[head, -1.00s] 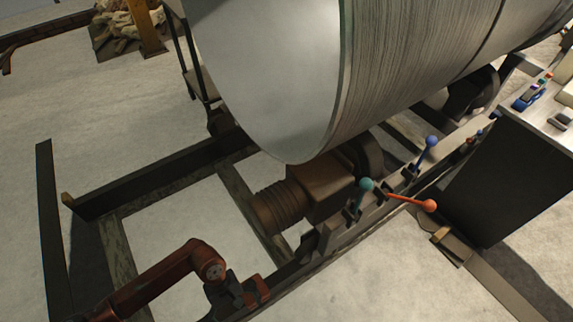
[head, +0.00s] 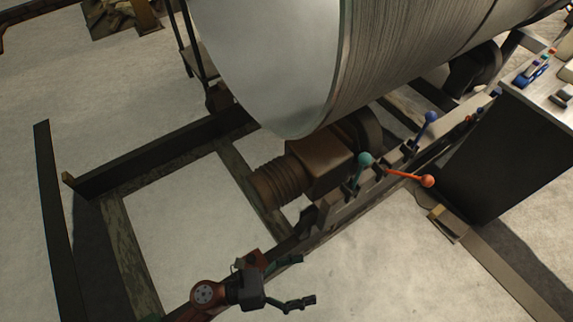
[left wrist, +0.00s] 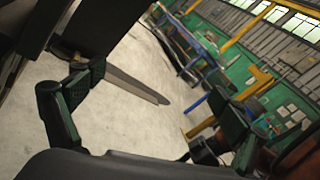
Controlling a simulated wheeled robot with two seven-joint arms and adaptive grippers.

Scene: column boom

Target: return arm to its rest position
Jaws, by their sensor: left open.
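My left gripper (head: 302,281) is at the bottom middle of the head view, over the pale floor near the frame's front beam. Its two fingers are spread wide and nothing is between them. In the left wrist view the open fingers (left wrist: 160,105) stand at left and right, with floor and far structures beyond. My red-brown left arm comes in at the bottom, left of the gripper. My right gripper is not in view.
Levers with a green knob (head: 365,159), a blue knob (head: 431,117) and an orange knob (head: 427,181) stand on the frame rail. A large metal drum (head: 270,60) lies above a brown motor (head: 300,172). A dark cabinet (head: 490,160) is at right.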

